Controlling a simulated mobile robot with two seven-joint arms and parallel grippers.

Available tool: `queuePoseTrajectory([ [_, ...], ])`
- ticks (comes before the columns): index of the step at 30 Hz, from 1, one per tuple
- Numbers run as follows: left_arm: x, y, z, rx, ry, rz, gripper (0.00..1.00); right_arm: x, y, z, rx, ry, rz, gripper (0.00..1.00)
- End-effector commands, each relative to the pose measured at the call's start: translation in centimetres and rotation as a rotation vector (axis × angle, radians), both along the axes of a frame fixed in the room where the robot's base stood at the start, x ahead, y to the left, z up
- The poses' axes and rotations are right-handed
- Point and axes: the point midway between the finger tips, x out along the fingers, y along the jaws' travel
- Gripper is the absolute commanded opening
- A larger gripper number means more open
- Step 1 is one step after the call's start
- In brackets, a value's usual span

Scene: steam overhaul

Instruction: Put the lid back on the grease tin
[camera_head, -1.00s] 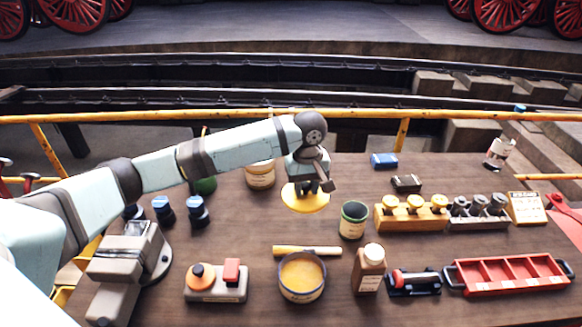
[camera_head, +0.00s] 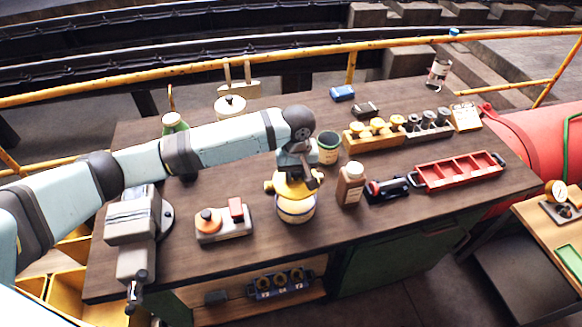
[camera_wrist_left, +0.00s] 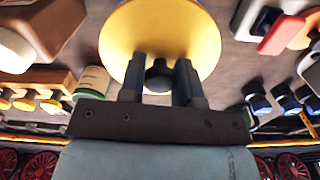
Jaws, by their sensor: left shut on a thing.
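The grease tin (camera_head: 296,211) is a round cream tin with a dark blue band, standing upright near the front middle of the workbench. The round yellow lid (camera_head: 293,190) is right over its mouth in the head view and hides the grease. I cannot tell whether lid and tin touch. My left gripper (camera_head: 301,177) points down from above, shut on the lid's dark knob. In the left wrist view the two fingers (camera_wrist_left: 160,75) are on either side of the knob and the yellow lid (camera_wrist_left: 160,30) fills the top middle, hiding the tin. My right gripper is not in view.
A brown bottle (camera_head: 350,184) stands close right of the tin, and a green-banded can (camera_head: 328,146) behind it. A grey block with orange and red parts (camera_head: 222,221) lies to the left. A red tray (camera_head: 459,173) is farther right. Bare bench lies in front.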

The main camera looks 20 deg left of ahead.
Motion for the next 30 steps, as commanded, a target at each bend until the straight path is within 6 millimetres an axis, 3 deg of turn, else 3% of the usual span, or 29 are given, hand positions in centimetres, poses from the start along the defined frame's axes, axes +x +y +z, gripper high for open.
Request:
queuePoseTrajectory([
  [19, 0.0, 0.1, -4.5, 0.001, -0.002, 0.001, 0.07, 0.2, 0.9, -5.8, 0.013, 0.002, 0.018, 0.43],
  [30, 0.0, 0.0, -6.2, -0.001, 0.0, 0.001, 0.07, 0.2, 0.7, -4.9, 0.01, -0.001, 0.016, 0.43],
])
